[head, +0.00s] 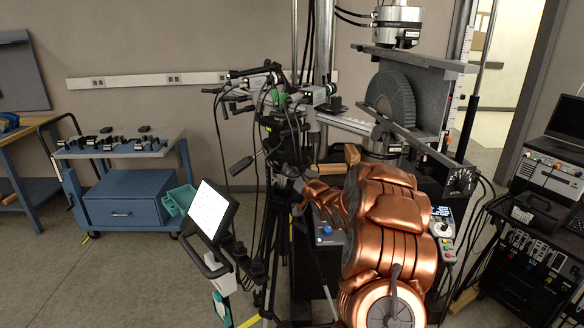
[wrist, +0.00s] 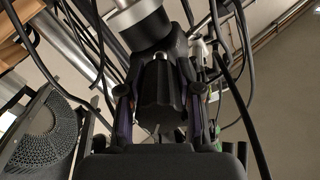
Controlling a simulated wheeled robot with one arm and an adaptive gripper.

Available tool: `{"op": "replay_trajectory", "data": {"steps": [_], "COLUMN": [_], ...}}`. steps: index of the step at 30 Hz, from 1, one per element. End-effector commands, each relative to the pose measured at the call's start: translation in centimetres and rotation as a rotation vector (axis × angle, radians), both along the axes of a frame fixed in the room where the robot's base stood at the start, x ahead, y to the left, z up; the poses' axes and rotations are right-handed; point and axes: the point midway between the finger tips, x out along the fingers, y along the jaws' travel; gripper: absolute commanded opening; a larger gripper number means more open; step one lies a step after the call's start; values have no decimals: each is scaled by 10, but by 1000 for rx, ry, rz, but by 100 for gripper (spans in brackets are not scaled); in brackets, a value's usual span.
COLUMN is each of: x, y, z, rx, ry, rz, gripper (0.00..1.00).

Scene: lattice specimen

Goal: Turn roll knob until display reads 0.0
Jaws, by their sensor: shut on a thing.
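In the wrist view my gripper (wrist: 159,98) has one finger on each side of a black ribbed knob (wrist: 157,84) and is shut on it. The knob sits below a silver and black cylindrical part (wrist: 138,18). In the head view my copper-coloured arm reaches to the tripod-mounted camera rig (head: 283,120), and the gripper's hold is hidden there among dark parts. A tilted white screen (head: 211,211) stands left of the arm; its text is too small to read.
Cables hang around the rig and tripod legs. A testing machine holds a grey lattice specimen (head: 390,97) behind my arm; it also shows in the wrist view (wrist: 45,135). A blue cart (head: 122,198) stands at left. Black equipment (head: 530,240) is at right. Floor at left front is clear.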

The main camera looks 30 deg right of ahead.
Motion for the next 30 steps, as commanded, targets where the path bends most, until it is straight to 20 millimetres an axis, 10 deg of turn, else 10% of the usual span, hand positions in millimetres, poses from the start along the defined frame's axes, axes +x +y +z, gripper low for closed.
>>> {"op": "replay_trajectory", "data": {"steps": [21,22,30], "x": [0,0,0], "y": [-1,-1,-1], "z": [2,2,1], "rx": [86,86,86], "ry": [-12,-12,-10], "rz": [3,3,3], "gripper": [0,35,60]}}
